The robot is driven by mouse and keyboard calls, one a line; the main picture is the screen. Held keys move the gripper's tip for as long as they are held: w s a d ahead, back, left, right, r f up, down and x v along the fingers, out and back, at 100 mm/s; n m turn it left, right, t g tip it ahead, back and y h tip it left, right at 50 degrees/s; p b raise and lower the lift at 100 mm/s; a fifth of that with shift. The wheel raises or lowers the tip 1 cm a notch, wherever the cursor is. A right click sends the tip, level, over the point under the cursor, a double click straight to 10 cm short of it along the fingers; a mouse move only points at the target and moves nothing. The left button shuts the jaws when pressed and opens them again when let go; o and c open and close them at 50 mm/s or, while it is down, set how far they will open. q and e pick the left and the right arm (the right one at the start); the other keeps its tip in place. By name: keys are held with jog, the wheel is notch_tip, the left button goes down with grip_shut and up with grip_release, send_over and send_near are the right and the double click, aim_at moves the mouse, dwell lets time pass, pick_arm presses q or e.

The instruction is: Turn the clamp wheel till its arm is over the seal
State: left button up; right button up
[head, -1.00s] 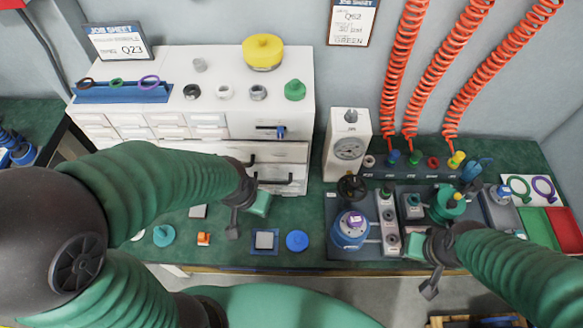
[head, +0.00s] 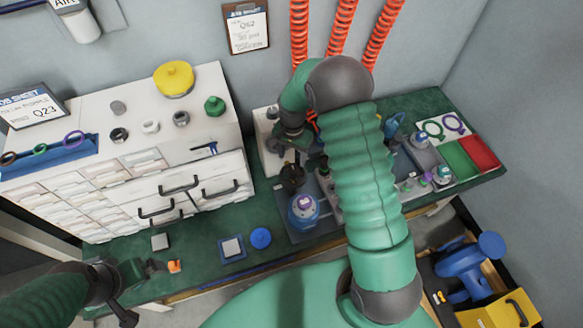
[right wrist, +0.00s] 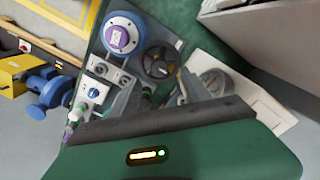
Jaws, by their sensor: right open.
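The black clamp wheel (head: 291,177) stands at the back left of the dark fixture plate; it also shows in the right wrist view (right wrist: 160,61). A blue round holder with a purple top (head: 303,210) is just in front of it and also shows in the right wrist view (right wrist: 122,38). I cannot make out the clamp's arm or the seal clearly. My right gripper (head: 289,151) is open, just behind the wheel in the head view. In the right wrist view its grey fingers are apart, with the wheel beyond them, untouched. My left gripper (head: 142,290) is open and empty near the bench's front left.
A white gauge box (head: 268,126) stands beside my right gripper. An orange piece (head: 174,266) lies by my left gripper. A blue disc (head: 260,238) and a blue-framed square (head: 232,248) lie in front of the white drawer cabinet (head: 100,170). Green and red trays are at right.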

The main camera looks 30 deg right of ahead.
aim_at(293, 168)
jog(key=f, duration=0.2)
jog(key=d+f, duration=0.1)
jog(key=f, duration=0.5)
jog(key=shift+w+d, duration=0.15)
jog(key=shift+d, duration=0.05)
jog(key=shift+a+f, duration=0.3)
jog(key=shift+f, duration=0.05)
jog(key=shift+a+r, duration=0.1)
jog(key=shift+a, duration=0.15)
jog(key=shift+c, duration=0.9)
jog(key=shift+d, duration=0.4)
jog(key=c, duration=0.9)
jog(key=shift+a, duration=0.1)
grip_shut()
jog(key=shift+w, duration=0.1)
